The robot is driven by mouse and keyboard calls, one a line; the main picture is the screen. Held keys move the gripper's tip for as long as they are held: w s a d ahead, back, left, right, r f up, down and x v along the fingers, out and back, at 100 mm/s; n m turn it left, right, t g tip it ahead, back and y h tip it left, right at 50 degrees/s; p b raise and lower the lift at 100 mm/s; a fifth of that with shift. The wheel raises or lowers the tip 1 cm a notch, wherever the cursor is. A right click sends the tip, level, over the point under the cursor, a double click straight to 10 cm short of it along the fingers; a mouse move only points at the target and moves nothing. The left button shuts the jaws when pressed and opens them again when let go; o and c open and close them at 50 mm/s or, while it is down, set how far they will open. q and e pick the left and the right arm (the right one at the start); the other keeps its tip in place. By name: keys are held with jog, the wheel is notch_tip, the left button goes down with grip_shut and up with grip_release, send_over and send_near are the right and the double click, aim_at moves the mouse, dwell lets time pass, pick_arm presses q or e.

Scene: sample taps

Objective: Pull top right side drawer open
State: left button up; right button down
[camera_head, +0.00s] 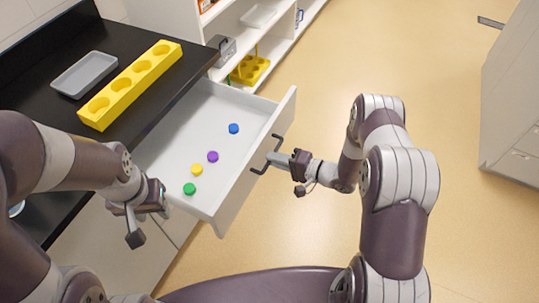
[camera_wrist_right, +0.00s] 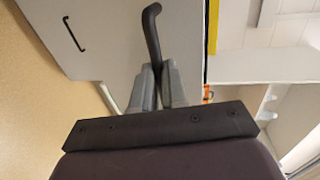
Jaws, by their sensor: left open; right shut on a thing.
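The white top drawer (camera_head: 224,105) stands pulled out from under the black counter, its inside in plain view. Blue (camera_head: 234,128), purple (camera_head: 212,156), yellow (camera_head: 197,169) and green (camera_head: 190,188) round caps lie on its floor. My right gripper (camera_head: 272,158) is shut on the dark bar handle (camera_head: 256,170) on the drawer front. In the right wrist view the handle (camera_wrist_right: 152,30) runs up from between the two grey fingers (camera_wrist_right: 158,80). My left gripper (camera_head: 140,215) is open and empty, near the drawer's front-left corner in the head view.
A yellow block with round holes (camera_head: 130,83) and a grey tray (camera_head: 85,74) sit on the black counter (camera_head: 180,93). White shelves (camera_head: 290,25) with a yellow rack (camera_head: 250,69) stand behind. A grey cabinet (camera_head: 512,110) stands at right. The floor (camera_head: 440,60) between is clear.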

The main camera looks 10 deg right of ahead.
dwell(0.3)
jog(key=c, duration=1.2)
grip_release()
jog(key=shift+o, duration=0.2)
jog(key=shift+d, duration=0.15)
jog(key=b+v, duration=0.1)
jog(key=v, duration=1.1)
jog(key=shift+d, duration=0.2)
jog(key=shift+s, duration=0.15)
